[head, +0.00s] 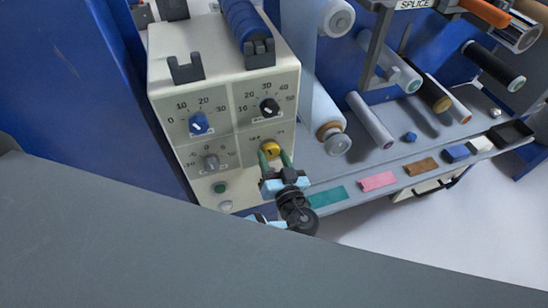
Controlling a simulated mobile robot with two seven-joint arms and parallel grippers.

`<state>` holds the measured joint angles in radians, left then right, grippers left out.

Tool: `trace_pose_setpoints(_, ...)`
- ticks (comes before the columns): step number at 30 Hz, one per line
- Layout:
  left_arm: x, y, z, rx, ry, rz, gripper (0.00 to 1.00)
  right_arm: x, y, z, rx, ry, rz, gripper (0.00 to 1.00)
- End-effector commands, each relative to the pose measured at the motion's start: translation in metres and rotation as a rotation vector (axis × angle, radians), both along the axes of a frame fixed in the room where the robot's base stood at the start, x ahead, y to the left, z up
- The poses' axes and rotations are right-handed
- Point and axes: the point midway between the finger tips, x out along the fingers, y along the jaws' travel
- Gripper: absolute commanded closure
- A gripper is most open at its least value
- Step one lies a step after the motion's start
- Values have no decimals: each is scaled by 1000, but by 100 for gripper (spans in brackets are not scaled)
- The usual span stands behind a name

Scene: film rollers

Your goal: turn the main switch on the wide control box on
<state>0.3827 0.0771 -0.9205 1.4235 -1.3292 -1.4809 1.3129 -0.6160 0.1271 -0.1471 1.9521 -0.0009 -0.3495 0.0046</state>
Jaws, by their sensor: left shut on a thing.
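The wide control box (224,85) is cream-coloured and stands left of centre in the head view. The fingers hide part of the knob. My right gripper is not in view.
A green button (221,188) and a pale button (225,205) sit low on the box front. A blue roller (244,20) lies on top. To the right, a shelf holds several rollers and coloured pieces, including a teal one (328,196) and a pink one (379,181).

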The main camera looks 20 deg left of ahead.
Motion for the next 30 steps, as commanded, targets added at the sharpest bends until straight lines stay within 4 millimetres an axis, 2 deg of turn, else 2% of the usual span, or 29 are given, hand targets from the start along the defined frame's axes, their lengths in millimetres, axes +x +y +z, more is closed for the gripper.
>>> trace_pose_setpoints(21, 0, 0, 0, 552, 376, 1, 77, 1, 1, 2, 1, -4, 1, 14)
trace_pose_setpoints(30, 0, 0, 0, 723, 490, 0, 77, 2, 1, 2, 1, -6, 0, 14)
